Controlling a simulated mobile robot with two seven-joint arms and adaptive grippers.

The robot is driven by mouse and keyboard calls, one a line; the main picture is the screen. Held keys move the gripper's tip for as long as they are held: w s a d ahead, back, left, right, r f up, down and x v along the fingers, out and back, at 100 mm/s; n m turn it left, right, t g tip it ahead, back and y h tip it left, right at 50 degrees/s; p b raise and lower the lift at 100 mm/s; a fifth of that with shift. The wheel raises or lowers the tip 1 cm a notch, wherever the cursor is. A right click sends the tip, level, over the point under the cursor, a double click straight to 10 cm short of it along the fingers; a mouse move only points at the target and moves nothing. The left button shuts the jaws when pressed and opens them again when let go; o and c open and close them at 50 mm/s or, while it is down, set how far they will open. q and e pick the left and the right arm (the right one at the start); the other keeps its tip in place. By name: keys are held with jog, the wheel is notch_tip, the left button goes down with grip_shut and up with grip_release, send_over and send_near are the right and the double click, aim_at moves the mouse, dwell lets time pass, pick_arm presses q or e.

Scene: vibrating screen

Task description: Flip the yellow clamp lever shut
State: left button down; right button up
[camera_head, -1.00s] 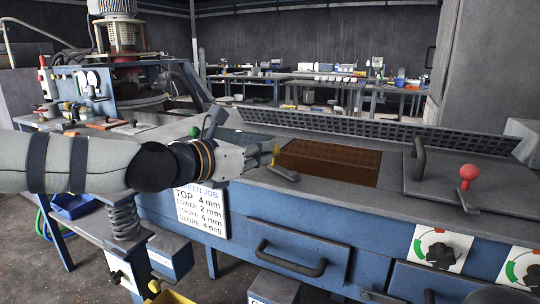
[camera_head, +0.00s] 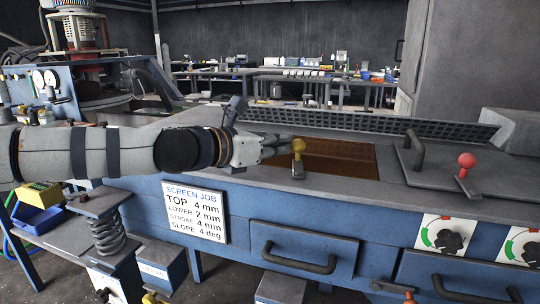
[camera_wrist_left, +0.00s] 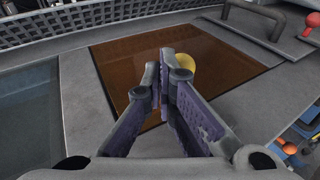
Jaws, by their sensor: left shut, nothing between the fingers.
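The yellow clamp lever (camera_head: 298,146) stands up from the front rim of the blue machine's grey top, its rounded yellow end uppermost. In the left wrist view its yellow end (camera_wrist_left: 187,63) shows just behind and right of the fingertips, partly hidden by the right finger. My left gripper (camera_head: 284,147) reaches in from the left, its fingertips close beside the yellow end. In the left wrist view the left gripper (camera_wrist_left: 164,66) is shut with nothing between its fingers. Whether a finger touches the lever I cannot tell. My right gripper is out of view.
Right of the lever is a brown screen panel (camera_head: 345,160). A grey cover with a dark handle (camera_head: 415,152) and a red-knobbed lever (camera_head: 466,161) stand farther right. A perforated rail (camera_head: 370,126) runs along the back. A drawer handle (camera_head: 300,258) juts from the front.

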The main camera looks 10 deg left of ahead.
pick_arm(q)
jog(key=shift+w+d, duration=0.4)
jog(key=shift+d, duration=0.1)
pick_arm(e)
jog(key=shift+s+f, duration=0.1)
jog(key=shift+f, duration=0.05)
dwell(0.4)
